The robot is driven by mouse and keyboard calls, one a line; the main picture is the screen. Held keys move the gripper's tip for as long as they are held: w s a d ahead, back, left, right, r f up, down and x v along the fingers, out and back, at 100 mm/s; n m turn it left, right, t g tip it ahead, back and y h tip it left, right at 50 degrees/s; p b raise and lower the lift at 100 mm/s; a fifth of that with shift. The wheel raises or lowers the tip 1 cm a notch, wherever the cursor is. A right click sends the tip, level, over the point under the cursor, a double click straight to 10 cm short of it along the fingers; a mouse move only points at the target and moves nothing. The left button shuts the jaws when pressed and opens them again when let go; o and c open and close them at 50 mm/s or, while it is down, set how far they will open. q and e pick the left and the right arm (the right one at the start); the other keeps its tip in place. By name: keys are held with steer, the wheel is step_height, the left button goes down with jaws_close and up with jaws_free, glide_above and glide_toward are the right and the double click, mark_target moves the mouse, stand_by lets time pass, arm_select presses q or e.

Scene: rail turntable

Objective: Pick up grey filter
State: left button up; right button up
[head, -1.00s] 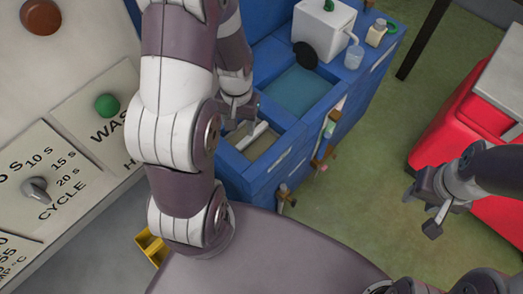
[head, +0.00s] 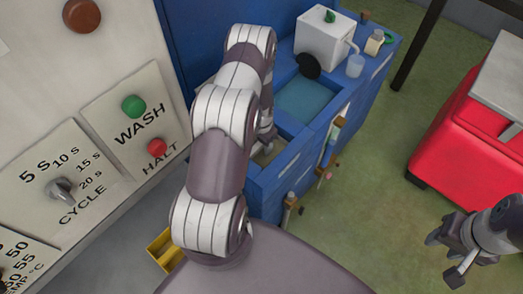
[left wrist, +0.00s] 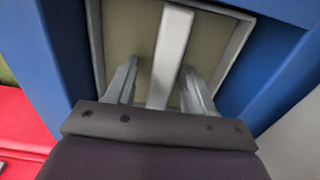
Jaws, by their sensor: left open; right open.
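A pale grey bar, which looks like the grey filter (left wrist: 170,55), lies in a beige-floored compartment in the left wrist view. My left gripper (left wrist: 160,80) is open, with one finger on each side of the bar. I cannot tell whether either finger touches it. In the head view my own left arm hides most of this gripper and the bar; part of the gripper shows (head: 267,137) over the compartment (head: 266,155) of the blue bench. My right gripper (head: 444,261) is open and empty at the lower right, above the green floor.
Blue walls (left wrist: 60,60) surround the compartment closely. Behind it on the bench (head: 262,195) are a blue basin (head: 305,98), a white box (head: 323,40) and a clear cup (head: 356,66). A control panel (head: 110,150) stands left; a red cabinet (head: 440,150) stands right.

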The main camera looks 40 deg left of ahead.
arm_select(q)
step_height(320, 180, down, 2)
steer(key=shift+w+a+f, duration=0.1)
steer(key=shift+w+f, duration=0.05)
steer(key=shift+f, duration=0.05)
steer(key=shift+r, duration=0.1)
jaws_close()
